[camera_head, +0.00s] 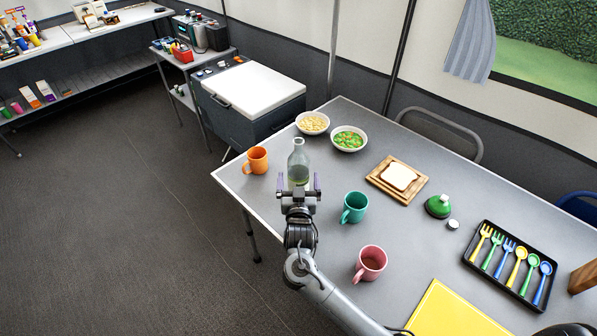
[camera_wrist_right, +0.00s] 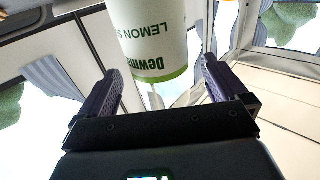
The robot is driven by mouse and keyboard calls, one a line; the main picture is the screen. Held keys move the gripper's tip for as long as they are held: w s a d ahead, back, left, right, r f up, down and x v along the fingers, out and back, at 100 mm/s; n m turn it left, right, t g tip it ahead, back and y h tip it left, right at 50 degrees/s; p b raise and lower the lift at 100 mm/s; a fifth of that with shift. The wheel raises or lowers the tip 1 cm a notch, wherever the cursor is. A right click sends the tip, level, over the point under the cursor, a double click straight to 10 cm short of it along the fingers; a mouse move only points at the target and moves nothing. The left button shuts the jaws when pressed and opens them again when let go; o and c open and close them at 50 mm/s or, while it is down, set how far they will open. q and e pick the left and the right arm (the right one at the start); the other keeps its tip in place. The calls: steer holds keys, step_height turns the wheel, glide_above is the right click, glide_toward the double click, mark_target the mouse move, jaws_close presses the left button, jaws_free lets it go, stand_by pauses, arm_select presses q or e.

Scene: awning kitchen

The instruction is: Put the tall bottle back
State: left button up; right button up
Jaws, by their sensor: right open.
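The tall bottle (camera_head: 299,160) is clear with a greenish lower part. It stands upright near the left end of the grey table (camera_head: 330,225). My right gripper (camera_head: 299,184) is open, its purple-grey fingers pointing toward the bottle. In the right wrist view the bottle (camera_wrist_right: 152,38) shows its label upside down, with a green band at its edge. There it lies between and just beyond the two fingertips (camera_wrist_right: 157,76), with gaps on both sides. The bottle's base is partly hidden behind the gripper in the head view. My left gripper is not in view.
An orange mug (camera_head: 256,160) stands left of the bottle, a teal mug (camera_head: 354,208) to its right, and a pink mug (camera_head: 370,263) nearer. Two bowls (camera_head: 313,123) (camera_head: 349,139) stand behind. A white-lidded cooler (camera_head: 254,88) and a shelf (camera_head: 209,62) are farther back.

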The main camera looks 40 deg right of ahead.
steer(key=p+v, duration=0.1)
steer(key=v, duration=0.7)
steer(key=shift+s+a+p, duration=0.15)
steer(key=shift+s+p, duration=0.15)
steer(key=shift+p, duration=0.05)
